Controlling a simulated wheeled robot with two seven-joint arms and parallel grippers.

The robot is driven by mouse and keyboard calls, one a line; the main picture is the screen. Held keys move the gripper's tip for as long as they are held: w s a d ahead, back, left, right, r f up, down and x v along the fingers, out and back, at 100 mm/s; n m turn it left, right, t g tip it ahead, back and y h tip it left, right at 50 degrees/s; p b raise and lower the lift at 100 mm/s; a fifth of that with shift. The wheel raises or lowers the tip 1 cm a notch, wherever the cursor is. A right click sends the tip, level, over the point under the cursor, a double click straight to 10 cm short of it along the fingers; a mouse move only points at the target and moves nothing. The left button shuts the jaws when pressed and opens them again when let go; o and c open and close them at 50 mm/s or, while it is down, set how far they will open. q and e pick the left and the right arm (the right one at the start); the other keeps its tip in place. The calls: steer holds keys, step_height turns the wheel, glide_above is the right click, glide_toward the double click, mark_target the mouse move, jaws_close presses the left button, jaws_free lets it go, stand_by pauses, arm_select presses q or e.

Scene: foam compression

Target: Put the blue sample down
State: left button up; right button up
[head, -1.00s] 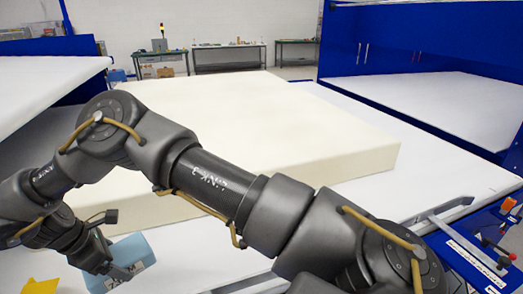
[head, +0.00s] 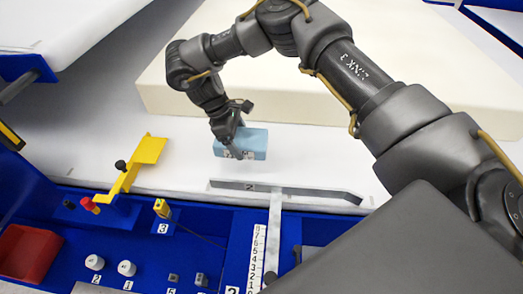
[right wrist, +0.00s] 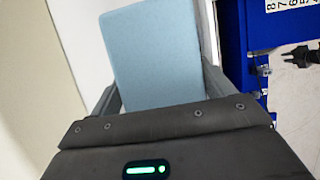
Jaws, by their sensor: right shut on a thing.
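The blue sample (head: 255,142) is a light blue block with a marking on its front side. My right gripper (head: 236,150) reaches down from above and is shut on it, close to the white table surface (head: 190,165). I cannot tell whether the sample touches the table. In the right wrist view the blue sample (right wrist: 155,55) sits between the two fingers of my right gripper (right wrist: 160,90), its broad face towards the camera. My left gripper is not in view.
A large cream foam slab (head: 300,105) lies behind the sample. A flat metal bar (head: 285,190) lies in front of it. A yellow bracket (head: 135,165) stands to the left. The blue front panel (head: 60,230) carries knobs, a ruler (head: 257,255) and a red bin (head: 30,250).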

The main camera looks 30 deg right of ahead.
steer(key=d+f, duration=0.1)
steer(key=s+d+f, duration=0.1)
steer(key=d+f, duration=0.2)
steer(key=f, duration=0.1)
steer(key=shift+s+d+f, duration=0.25)
steer(key=shift+s+d, duration=0.05)
steer(key=x, duration=0.3)
steer(key=shift+w+a+f, duration=0.15)
steer(key=shift+w+f, duration=0.1)
steer(key=shift+f, duration=0.2)
steer(key=o, duration=0.9)
steer(key=v, duration=1.2)
